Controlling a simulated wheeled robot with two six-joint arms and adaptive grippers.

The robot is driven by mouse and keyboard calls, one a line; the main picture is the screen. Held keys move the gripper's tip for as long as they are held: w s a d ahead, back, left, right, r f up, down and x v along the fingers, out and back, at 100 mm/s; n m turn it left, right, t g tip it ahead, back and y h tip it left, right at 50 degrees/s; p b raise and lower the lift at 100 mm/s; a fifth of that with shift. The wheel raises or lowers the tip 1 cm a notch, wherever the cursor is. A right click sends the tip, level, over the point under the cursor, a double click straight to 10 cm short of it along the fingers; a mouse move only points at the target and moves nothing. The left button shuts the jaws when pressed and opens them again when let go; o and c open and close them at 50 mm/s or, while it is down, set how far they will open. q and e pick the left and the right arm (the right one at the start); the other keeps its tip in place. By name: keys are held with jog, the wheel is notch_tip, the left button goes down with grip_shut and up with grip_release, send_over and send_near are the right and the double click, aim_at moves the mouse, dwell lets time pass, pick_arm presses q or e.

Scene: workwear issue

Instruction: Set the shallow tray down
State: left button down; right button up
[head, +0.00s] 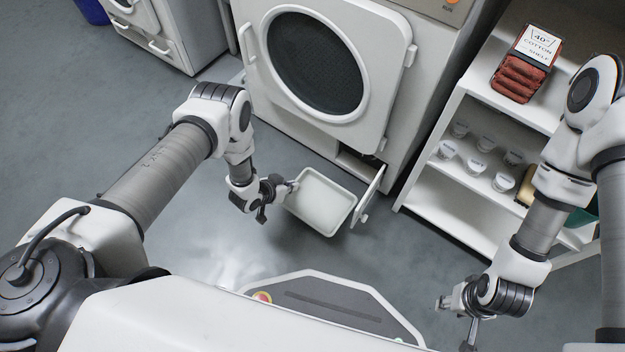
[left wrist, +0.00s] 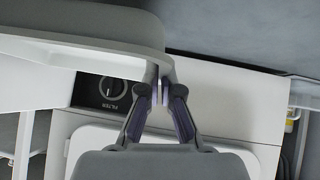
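The shallow tray (head: 322,203) is a pale, rectangular, empty tray in front of the machine's low open hatch in the head view. My left gripper (head: 290,187) is at its left edge. In the left wrist view the fingers (left wrist: 160,92) are closed on the rim of the tray (left wrist: 80,32), which fills the upper left. The tray appears held above the floor; its exact height is hard to tell. My right gripper (head: 454,322) is at the lower right, away from the tray, with its fingers apart and nothing between them.
The machine (head: 390,110) has a round dark door; its small hatch flap (head: 368,195) stands open right beside the tray. A filter knob (left wrist: 111,88) shows in the left wrist view. A white shelf (head: 450,190) with several cups stands at right. Grey floor (head: 90,120) is clear at left.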

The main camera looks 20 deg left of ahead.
aim_at(308, 170)
pick_arm(q)
jog(key=w+d+b, duration=0.1)
jog(key=w, duration=0.1)
jog(key=w+d+f+b, duration=0.1)
jog(key=w, duration=0.2)
jog(key=w+d+b, duration=0.1)
jog(key=w+b, duration=0.1)
jog(key=w, duration=0.1)
jog(key=shift+w+f, duration=0.15)
jog(key=shift+f, duration=0.05)
jog(key=shift+f+b, duration=0.35)
jog(key=shift+f, duration=0.4)
notch_tip(308, 170, down, 5)
jog(key=b, duration=0.3)
jog(key=shift+w+r+b, duration=0.1)
jog(key=shift+r+b, duration=0.1)
jog(key=shift+b, duration=0.1)
jog(key=shift+d+r, duration=0.1)
jog(key=shift+r, duration=0.2)
jog(key=shift+f, duration=0.2)
jog(key=c, duration=1.3)
grip_release()
